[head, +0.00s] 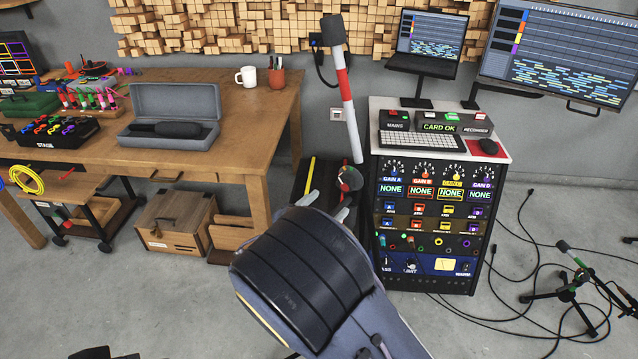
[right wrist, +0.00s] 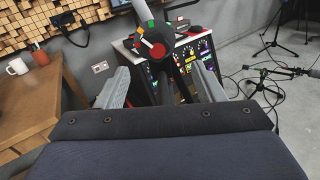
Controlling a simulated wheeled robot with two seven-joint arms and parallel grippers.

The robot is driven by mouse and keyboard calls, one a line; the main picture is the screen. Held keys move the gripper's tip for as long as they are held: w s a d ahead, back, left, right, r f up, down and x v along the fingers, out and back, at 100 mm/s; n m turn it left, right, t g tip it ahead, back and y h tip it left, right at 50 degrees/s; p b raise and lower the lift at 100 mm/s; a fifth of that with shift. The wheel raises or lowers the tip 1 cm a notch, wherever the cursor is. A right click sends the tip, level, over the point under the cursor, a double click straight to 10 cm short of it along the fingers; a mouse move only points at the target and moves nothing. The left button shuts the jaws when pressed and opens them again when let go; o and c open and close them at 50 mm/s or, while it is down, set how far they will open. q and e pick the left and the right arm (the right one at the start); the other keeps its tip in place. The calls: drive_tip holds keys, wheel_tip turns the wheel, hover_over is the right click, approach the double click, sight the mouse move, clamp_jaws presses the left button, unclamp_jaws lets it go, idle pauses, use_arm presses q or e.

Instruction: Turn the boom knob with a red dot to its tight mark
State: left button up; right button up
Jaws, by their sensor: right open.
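The boom knob (right wrist: 144,42) is dark, with a large red dot (right wrist: 153,49) on its face, seen in the right wrist view. A small green mark (right wrist: 151,24) shows above the red dot; I cannot tell which mark means tight. In the head view the knob (head: 351,178) is small, at the lower end of a red-and-white boom pole (head: 346,100). My right gripper (head: 332,194) is open, its fingers pointing towards the knob. In the right wrist view the knob lies ahead, between the two finger lines; contact is not visible. My left gripper is not seen.
A wooden table (head: 240,110) with a grey open case (head: 175,115) stands left. A rack of audio gear (head: 432,220) stands close to the right of the boom.

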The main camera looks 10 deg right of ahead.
sight(343, 186)
drive_tip(key=shift+w+a+r, duration=0.1)
drive_tip(key=shift+w+a, duration=0.15)
drive_tip(key=shift+w, duration=0.05)
drive_tip(key=x, duration=0.7)
drive_tip(key=shift+w+d+p, duration=0.15)
drive_tip(key=shift+d+p, duration=0.05)
drive_tip(key=shift+p, duration=0.15)
